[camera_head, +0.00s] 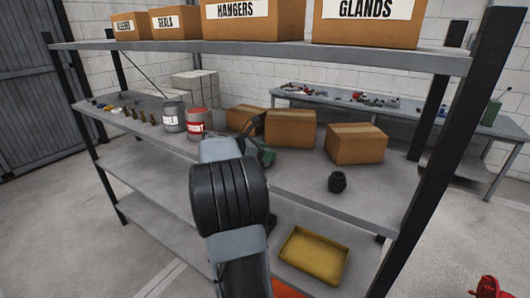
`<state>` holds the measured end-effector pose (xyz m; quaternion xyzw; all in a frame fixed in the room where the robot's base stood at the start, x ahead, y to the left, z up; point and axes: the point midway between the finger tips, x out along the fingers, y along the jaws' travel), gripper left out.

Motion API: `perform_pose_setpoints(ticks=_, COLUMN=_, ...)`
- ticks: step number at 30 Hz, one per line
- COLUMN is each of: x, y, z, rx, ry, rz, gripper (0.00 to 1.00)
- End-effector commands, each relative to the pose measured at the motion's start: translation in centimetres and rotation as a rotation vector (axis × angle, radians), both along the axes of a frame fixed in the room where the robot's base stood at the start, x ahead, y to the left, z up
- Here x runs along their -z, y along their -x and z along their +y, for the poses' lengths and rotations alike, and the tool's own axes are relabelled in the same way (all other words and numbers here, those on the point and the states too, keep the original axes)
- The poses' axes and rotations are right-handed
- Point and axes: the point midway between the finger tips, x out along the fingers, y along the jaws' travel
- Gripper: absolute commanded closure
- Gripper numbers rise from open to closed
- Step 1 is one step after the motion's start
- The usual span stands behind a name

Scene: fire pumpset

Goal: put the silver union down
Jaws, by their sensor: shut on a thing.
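My gripper (264,155) is just beyond my arm's dark wrist, above the middle shelf (290,190) and in front of the cardboard boxes. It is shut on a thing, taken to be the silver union. My arm hides most of the fingers, and I cannot make out the union's shape or whether it touches the shelf.
A dark round fitting (337,182) stands on the shelf to the right. Cardboard boxes (291,129) are behind the gripper. A red-and-grey can (196,124) and a grey can (173,116) stand to the left. A yellow tray (314,256) is on the lower shelf. The upper shelf (270,52) overhangs.

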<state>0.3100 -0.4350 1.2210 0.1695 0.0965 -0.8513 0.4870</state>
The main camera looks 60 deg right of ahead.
Motion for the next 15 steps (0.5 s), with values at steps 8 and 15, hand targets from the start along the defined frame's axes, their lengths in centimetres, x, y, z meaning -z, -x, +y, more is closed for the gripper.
perform_pose_setpoints(ticks=8, x=0.26, y=0.0, z=0.01, rx=0.0, ry=0.0, rz=0.0, gripper=0.42)
perform_pose_setpoints(ticks=15, x=0.26, y=0.0, z=0.01, rx=0.0, ry=0.0, rz=0.0, gripper=0.26)
